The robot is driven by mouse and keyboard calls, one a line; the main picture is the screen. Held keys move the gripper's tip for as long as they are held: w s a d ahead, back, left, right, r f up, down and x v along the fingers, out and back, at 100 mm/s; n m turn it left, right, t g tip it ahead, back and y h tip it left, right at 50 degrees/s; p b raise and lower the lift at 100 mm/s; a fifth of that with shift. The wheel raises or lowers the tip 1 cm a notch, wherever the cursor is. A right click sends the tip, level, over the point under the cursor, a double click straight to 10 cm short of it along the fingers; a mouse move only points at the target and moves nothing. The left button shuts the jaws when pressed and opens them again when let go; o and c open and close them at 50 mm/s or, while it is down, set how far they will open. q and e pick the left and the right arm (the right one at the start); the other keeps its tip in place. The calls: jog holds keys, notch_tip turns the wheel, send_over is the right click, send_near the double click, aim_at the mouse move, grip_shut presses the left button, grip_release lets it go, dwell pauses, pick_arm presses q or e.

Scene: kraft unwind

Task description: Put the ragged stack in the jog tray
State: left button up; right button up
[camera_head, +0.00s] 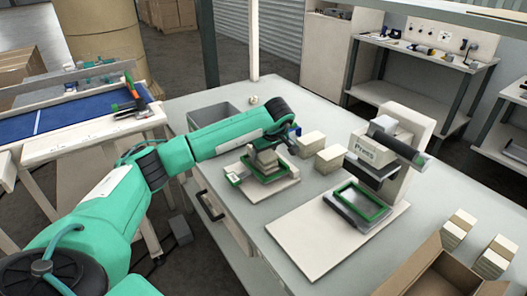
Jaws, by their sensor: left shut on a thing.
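The jog tray (278,188), pale with green edging, sits on the grey table left of the press. The ragged stack (267,158), a small cream-grey block of paper, is at the tray, inside its green edges as seen from here. My left arm reaches in from the left, and my left gripper (268,147) is over the tray, shut on the stack. The fingers are small and partly hidden by the wrist, and I cannot tell whether the stack touches the tray floor. My right gripper is not in view.
Cream paper stacks (312,143) stand just right of the tray. A press (378,152) with a green-edged plate (362,204) stands farther right. A grey bin (212,115) is behind my arm. An open cardboard box (440,275) is at the front right. The table's front left is clear.

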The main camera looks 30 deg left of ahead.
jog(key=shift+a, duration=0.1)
pick_arm(q)
jog(key=o, duration=1.1)
jog(key=shift+r, duration=0.2)
jog(key=shift+d+r, duration=0.2)
jog(key=shift+r, duration=0.1)
jog(key=b+v, duration=0.2)
jog(key=v, duration=0.8)
jog(key=shift+s+d+r, duration=0.1)
jog(key=shift+d+r, duration=0.05)
jog(key=shift+s+d+r, duration=0.1)
jog(key=shift+d+r, duration=0.05)
jog(key=shift+r, duration=0.2)
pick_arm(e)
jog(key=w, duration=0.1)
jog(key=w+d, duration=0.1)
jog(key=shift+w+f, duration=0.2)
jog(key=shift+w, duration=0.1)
